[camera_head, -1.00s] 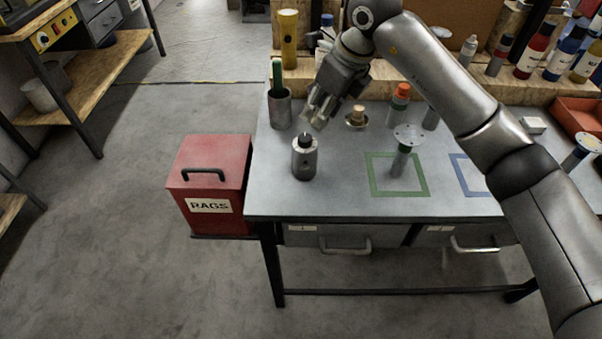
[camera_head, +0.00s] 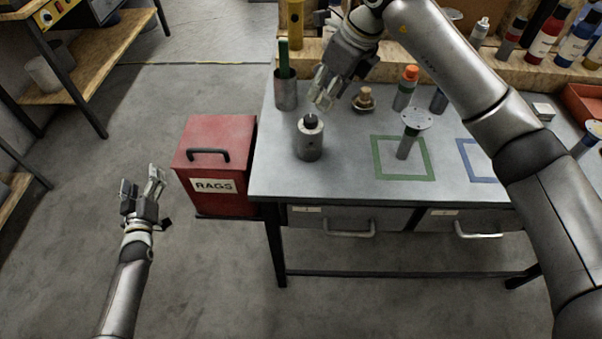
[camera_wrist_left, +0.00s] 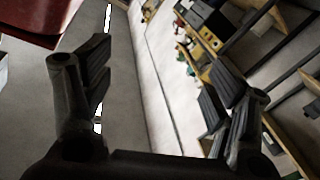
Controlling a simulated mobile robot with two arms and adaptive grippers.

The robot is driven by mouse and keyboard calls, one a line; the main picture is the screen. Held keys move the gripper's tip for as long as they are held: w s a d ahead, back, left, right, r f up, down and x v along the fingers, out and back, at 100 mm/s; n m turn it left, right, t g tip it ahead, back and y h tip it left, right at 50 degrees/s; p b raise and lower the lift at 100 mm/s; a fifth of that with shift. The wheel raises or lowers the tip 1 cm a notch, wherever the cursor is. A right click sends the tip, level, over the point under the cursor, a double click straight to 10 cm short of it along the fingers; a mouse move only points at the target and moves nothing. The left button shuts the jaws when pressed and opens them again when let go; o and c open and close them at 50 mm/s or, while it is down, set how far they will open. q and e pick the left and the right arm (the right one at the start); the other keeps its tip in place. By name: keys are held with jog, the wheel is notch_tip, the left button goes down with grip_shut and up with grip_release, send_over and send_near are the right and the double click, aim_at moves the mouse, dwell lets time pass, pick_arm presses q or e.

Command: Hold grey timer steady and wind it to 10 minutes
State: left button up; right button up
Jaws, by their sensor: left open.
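The grey timer (camera_head: 310,145), a squat metal cylinder with a dark knob on top, stands upright on the grey worktable near its left edge. My right gripper (camera_head: 323,94) is above and behind the timer in the head view, fingers pointing down towards it. Its fingers look apart and empty, and they do not appear to touch the timer. My left gripper (camera_head: 142,180) is open and empty, left of the red bin and well away from the timer. The left wrist view shows its spread fingers (camera_wrist_left: 156,80) with nothing between them; the timer is not visible there.
The red RAGS bin (camera_head: 212,150) stands between my left gripper and the worktable (camera_head: 275,180). A metal cup (camera_head: 287,92) is behind the timer. A cork-topped item (camera_head: 364,98), an orange-capped bottle (camera_head: 405,88) and a round-topped stand (camera_head: 413,128) are to the right.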

pick_arm(q)
notch_tip(320, 180, up, 21)
jog(key=w+n+t+y, duration=0.2)
jog(key=n+t+y, duration=0.25)
jog(key=n, duration=0.25)
jog(key=n+g+h, duration=0.4)
jog(key=n+h, duration=0.8)
jog(key=n, duration=0.7)
send_near(308, 144)
jog(key=shift+w+r, duration=0.1)
jog(key=shift+w, duration=0.45)
jog(key=shift+d+n, duration=0.15)
jog(key=shift+n, duration=0.15)
jog(key=w, duration=0.3)
jog(key=w+d, duration=0.1)
jog(key=w, duration=0.6)
jog(key=shift+w+d, duration=0.2)
jog(key=shift+w, duration=0.05)
jog(key=shift+c, duration=0.2)
